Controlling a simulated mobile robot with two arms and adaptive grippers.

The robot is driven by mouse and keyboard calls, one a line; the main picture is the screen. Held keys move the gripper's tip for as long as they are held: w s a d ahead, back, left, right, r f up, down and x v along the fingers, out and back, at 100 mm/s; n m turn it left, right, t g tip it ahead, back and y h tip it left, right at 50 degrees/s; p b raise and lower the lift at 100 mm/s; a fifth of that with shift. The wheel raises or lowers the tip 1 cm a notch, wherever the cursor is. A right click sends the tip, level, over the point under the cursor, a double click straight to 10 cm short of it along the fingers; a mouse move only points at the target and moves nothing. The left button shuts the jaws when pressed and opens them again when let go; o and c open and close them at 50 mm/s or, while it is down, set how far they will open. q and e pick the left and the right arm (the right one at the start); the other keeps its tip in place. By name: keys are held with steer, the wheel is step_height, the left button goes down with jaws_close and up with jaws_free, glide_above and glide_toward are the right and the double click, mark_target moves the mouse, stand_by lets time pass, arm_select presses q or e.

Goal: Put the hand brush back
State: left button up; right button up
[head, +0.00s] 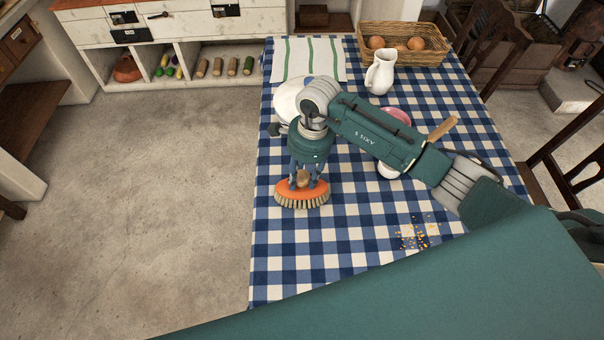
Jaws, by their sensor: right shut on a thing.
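The hand brush (302,195) has an orange back, pale bristles pointing down and a wooden knob. It is at the left side of the blue-and-white checked table (340,235). My right gripper (305,176) points down from above and is shut on the brush's knob. Whether the bristles touch the cloth I cannot tell. My left gripper is not in view.
Yellow crumbs (418,232) lie on the cloth at the front right. A white jug (380,72), a basket (440,48) with brown round things and a striped towel (309,58) are at the back. My arm partly hides a white dish (287,101) and a pink-topped item (397,115).

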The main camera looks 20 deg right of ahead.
steer(key=shift+f, duration=0.1)
steer(key=shift+f, duration=0.15)
steer(key=o, duration=1.1)
steer(key=shift+r, duration=0.2)
steer(key=shift+w+r, duration=0.1)
steer(key=shift+r, duration=0.15)
step_height(320, 180, up, 11)
steer(key=d+b, duration=0.1)
steer(key=b, duration=0.2)
steer(key=shift+d+r+b, duration=0.2)
steer(key=shift+b, duration=0.15)
